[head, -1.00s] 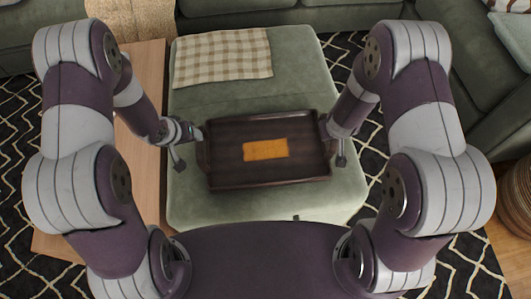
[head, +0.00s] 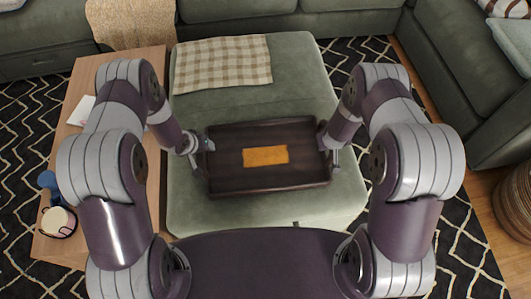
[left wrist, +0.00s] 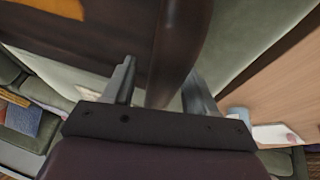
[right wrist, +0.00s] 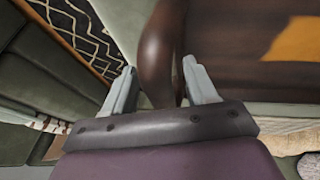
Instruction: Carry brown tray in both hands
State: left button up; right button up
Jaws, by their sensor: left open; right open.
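The brown tray (head: 225,175) lies flat on the green ottoman, with an orange-yellow rectangle (head: 265,155) on its floor. My left gripper (head: 205,145) is at the tray's left end. In the left wrist view its open fingers (left wrist: 155,85) stand on either side of the tray's rim or handle (left wrist: 185,50). My right gripper (head: 328,150) is at the tray's right end. In the right wrist view its open fingers (right wrist: 158,85) straddle the tray's curved handle (right wrist: 158,50). I cannot tell whether any finger touches the tray.
The green ottoman (head: 300,75) also bears a checked cloth (head: 222,62) behind the tray. Green sofas (head: 470,70) stand at the back and right.

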pick_arm(q)
jog(key=shift+w+f, duration=0.15)
jog(key=shift+f, duration=0.2)
pick_arm(e)
jog(key=shift+w+f, duration=0.15)
jog(key=shift+f, duration=0.2)
pick_arm(q)
grip_shut()
pick_arm(e)
grip_shut()
pick_arm(q)
jog(key=shift+r, duration=0.15)
pick_arm(e)
jog(key=shift+r, duration=0.1)
